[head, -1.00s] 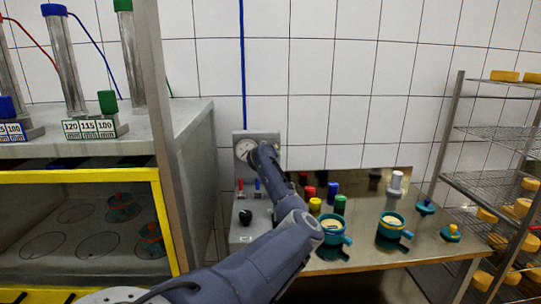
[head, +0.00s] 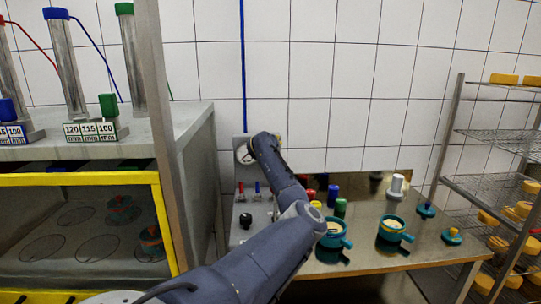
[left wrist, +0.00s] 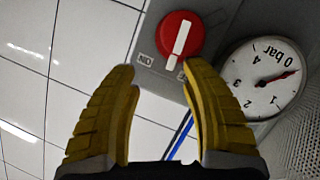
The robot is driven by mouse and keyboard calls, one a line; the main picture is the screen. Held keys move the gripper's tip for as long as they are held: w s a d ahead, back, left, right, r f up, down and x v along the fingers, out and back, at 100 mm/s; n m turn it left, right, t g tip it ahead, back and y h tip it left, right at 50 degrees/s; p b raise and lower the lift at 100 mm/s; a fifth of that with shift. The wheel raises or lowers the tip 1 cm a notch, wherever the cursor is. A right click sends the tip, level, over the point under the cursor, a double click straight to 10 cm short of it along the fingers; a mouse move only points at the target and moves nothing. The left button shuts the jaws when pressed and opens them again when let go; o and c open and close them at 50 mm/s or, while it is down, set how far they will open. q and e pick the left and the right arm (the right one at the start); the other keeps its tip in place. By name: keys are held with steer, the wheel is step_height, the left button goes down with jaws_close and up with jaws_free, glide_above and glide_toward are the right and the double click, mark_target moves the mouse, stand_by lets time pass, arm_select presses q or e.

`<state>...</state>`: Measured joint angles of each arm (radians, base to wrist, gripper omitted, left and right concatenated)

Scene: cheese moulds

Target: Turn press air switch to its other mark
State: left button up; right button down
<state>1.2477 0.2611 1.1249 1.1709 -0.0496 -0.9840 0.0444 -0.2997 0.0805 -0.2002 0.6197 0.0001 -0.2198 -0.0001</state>
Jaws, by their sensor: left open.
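The press air switch (left wrist: 180,38) is a round red knob with a white bar, on a grey panel (left wrist: 215,12) in the left wrist view. The bar is tilted, its lower end close to the right one of two small marks below the knob. My left gripper (left wrist: 157,66) has two yellow fingers, spread open and empty. The knob lies beyond the fingertips, nearer the right finger; contact cannot be told. My right gripper is not in view.
A pressure gauge (left wrist: 262,80) sits beside the switch, its red needle near 0 bar. Below it in the head view are small red and blue levers (head: 257,190) and a black knob (head: 246,220). Teal moulds (head: 335,233) stand on the steel table, right of my arm.

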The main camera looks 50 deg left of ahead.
arm_select(q)
steer(key=shift+r, duration=2.1)
steer(key=shift+o, duration=0.3)
steer(key=d, duration=0.1)
steer(key=w+d+f, duration=0.2)
steer(key=shift+w+d+f, duration=0.1)
steer(key=shift+d+f, duration=0.15)
steer(key=shift+d, duration=0.1)
steer(key=shift+c, duration=0.3)
steer(key=s+d+f+m+g, duration=0.1)
steer(key=s+d+f+m, duration=0.2)
steer(key=d, duration=0.6)
steer(key=s+r+m+g+y, duration=0.2)
steer(key=s+m, duration=0.1)
steer(key=s, duration=0.5)
steer(key=x, duration=1.6)
steer(key=shift+w+a+f, duration=0.15)
steer(key=shift+a+f, duration=0.15)
